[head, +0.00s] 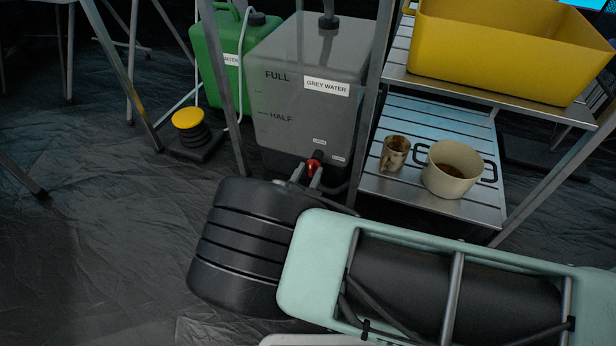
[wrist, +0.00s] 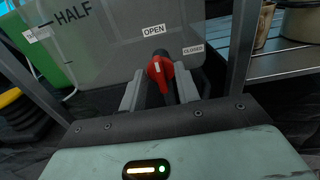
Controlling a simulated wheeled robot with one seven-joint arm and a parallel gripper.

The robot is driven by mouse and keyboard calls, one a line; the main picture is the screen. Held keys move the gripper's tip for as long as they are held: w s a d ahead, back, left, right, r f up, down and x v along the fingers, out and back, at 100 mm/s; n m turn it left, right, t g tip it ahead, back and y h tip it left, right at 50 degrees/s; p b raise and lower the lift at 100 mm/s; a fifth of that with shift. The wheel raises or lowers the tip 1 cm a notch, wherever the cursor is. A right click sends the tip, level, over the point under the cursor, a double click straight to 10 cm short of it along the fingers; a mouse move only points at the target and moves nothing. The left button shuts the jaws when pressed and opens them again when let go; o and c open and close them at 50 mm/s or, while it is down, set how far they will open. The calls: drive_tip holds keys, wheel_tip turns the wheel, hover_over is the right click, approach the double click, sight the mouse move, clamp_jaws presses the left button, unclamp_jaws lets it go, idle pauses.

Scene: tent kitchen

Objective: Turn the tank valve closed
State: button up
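The grey water tank (head: 340,62) stands at the top centre in the head view, translucent with a dark lower part. Its red valve handle (head: 313,164) sits low on the front. In the wrist view the red handle (wrist: 167,72) is near upright, its white mark towards the OPEN label (wrist: 153,30). The CLOSED label (wrist: 193,50) is to its right. My gripper (wrist: 160,90) is open, with one finger on each side of the handle. Small gaps seem to show beside the handle; contact cannot be told. The handle's lower end is partly hidden.
A metal rack (head: 440,205) stands right of the tank, with a mug (head: 395,152), a beige pot (head: 452,170) and a yellow bin (head: 505,45). A green jerrycan (head: 212,70) and a yellow-topped foot pump (head: 188,119) are left. Rack legs flank the tank.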

clamp_jaws()
drive_tip(key=shift+r+p, duration=0.1)
drive_tip(key=shift+p, duration=0.35)
drive_tip(key=m+p, duration=0.3)
drive_tip(key=shift+r, duration=0.1)
drive_tip(key=m+p, duration=0.3)
drive_tip(key=shift+s+d+m, duration=0.1)
drive_tip(key=shift+m, duration=0.2)
drive_tip(key=m+p, duration=0.4)
drive_tip(key=m, duration=0.1)
drive_tip(key=shift+f, duration=0.25)
drive_tip(key=m+p, duration=0.1)
drive_tip(key=m, duration=0.1)
drive_tip(key=m+p, duration=0.1)
drive_tip(key=m, duration=0.3)
drive_tip(key=shift+d+f+p, duration=0.1)
drive_tip(key=shift+f+p, duration=0.15)
drive_tip(key=shift+p, duration=0.15)
drive_tip(key=shift+m, duration=0.3)
